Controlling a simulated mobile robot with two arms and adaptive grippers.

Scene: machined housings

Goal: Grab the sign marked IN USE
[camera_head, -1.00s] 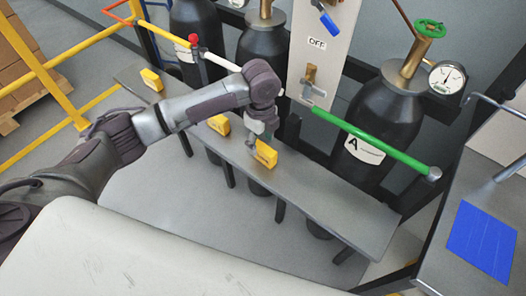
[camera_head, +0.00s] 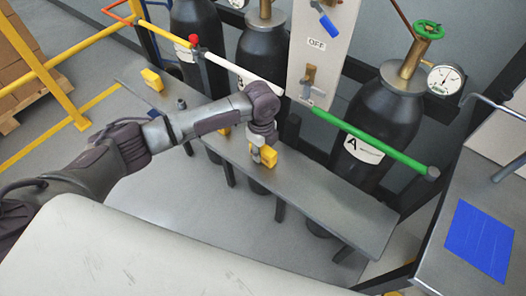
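Three small yellow signs are on the grey bench: one at the left (camera_head: 152,79), a middle one (camera_head: 223,131) mostly hidden behind my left arm, and one at the right (camera_head: 257,162). I cannot read the lettering on any of them, so I cannot tell which says IN USE. My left gripper (camera_head: 267,157) points down at the right sign and covers part of it. Whether its fingers are open or closed on the sign is not clear. My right gripper is out of view.
Black gas cylinders (camera_head: 388,118) stand behind the bench (camera_head: 335,212). A green bar (camera_head: 370,140) and a white bar (camera_head: 240,70) cross in front of them. A grey table with a blue sheet (camera_head: 480,240) is at the right. Yellow rails (camera_head: 55,85) stand at the left.

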